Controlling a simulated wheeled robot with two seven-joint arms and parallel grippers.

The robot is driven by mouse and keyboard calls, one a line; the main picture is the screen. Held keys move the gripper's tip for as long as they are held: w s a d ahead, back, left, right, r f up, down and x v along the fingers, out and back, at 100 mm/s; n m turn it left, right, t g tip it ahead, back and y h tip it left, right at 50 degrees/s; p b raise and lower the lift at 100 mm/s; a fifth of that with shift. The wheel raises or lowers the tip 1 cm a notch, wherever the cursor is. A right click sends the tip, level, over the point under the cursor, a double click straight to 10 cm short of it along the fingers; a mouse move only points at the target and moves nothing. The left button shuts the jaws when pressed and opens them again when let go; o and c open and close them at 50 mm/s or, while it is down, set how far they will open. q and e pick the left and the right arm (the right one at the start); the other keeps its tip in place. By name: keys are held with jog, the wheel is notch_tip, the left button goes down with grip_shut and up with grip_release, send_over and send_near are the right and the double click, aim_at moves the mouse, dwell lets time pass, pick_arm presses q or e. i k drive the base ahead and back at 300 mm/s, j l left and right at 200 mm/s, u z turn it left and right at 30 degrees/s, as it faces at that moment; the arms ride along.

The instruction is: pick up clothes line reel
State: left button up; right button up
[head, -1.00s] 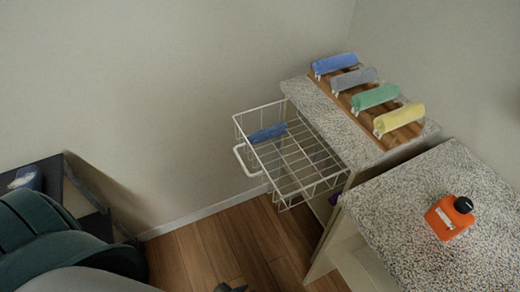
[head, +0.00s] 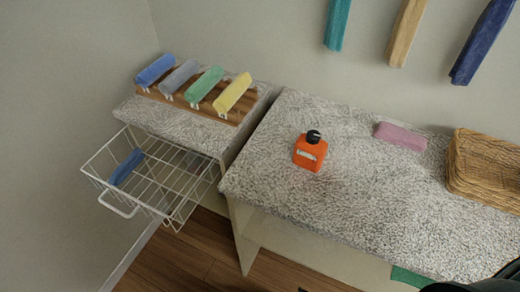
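I cannot make out a clothes line reel in the head view. Neither gripper can be made out. A dark curved shape at the bottom right corner may be part of my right arm. An orange bottle (head: 309,155) with a black cap stands upright on the speckled counter (head: 270,185).
A pink folded cloth (head: 401,136) and a wicker basket (head: 484,165) are right of the bottle. Rolled towels (head: 205,84) lie on a wooden rack at left. A wire basket (head: 131,210) holding a blue cloth (head: 126,166) juts out over the floor. Towels (head: 407,32) hang on the wall.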

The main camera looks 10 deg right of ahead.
aim_at(304, 154)
jog(key=k+l+z, duration=0.55)
jog(key=z, duration=0.2)
jog(key=k+l+z, duration=0.35)
jog(key=i+l, duration=0.05)
jog(key=l, duration=0.05)
